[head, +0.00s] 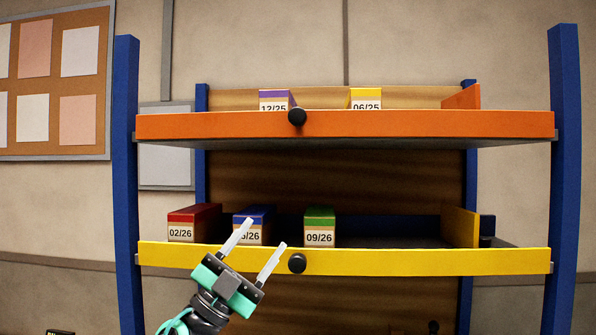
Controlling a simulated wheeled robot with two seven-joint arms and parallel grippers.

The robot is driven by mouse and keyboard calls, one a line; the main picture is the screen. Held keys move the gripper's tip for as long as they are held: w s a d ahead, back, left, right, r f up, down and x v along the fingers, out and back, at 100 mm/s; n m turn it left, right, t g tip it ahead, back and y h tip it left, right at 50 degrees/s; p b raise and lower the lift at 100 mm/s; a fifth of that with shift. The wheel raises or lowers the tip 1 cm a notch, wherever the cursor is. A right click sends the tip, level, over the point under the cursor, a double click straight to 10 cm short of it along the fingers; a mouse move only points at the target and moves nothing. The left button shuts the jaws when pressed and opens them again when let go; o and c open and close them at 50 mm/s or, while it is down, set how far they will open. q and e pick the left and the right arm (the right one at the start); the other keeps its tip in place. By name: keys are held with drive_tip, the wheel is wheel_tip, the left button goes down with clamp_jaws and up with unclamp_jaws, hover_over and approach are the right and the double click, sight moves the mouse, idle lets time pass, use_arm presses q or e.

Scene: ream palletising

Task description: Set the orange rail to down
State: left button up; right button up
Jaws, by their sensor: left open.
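The orange rail (400,124) runs level across the front of the upper shelf, with a round black knob (297,117) at its middle. It stands up in front of the shelf and hides the lower parts of the boxes behind it. My left gripper (263,240) is open and empty, with its two pale fingers pointing up and right. It shows in front of the yellow rail (420,261) of the lower shelf, below the orange rail and apart from it. My right gripper is not in view.
Purple (276,96) and yellow (366,95) topped boxes stand on the upper shelf. Red (194,220), blue (258,218) and green (320,222) topped boxes stand on the lower one. Blue posts (126,180) flank the shelves. The yellow rail has a black knob (297,263).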

sight(294, 116)
use_arm(q)
drive_tip(key=s+d+r+m+g, duration=0.2)
drive_tip(key=d+r+m+g, duration=0.3)
drive_tip(key=r+m+g, duration=0.65)
drive_tip(key=a+r+n+t+y, duration=0.2)
drive_tip(key=a+r+t+y, duration=0.15)
drive_tip(key=r+y, duration=0.2)
drive_tip(key=a+r+n+t+y, duration=0.2)
drive_tip(key=a+r+n+y, duration=0.15)
drive_tip(key=r, duration=0.35)
drive_tip(key=shift+m+y, duration=0.3)
drive_tip(key=p+x, duration=0.3)
drive_tip(key=x, duration=0.2)
drive_tip(key=p+x, duration=0.4)
drive_tip(key=x, duration=0.1)
drive_tip(key=shift+w+d+r+p, duration=0.1)
drive_tip(key=shift+w+r+p, duration=0.15)
drive_tip(key=shift+w, duration=0.2)
drive_tip(key=shift+w+d+f+p, duration=0.25)
drive_tip(key=shift+w+d+p, duration=0.05)
drive_tip(key=shift+w+d, duration=0.2)
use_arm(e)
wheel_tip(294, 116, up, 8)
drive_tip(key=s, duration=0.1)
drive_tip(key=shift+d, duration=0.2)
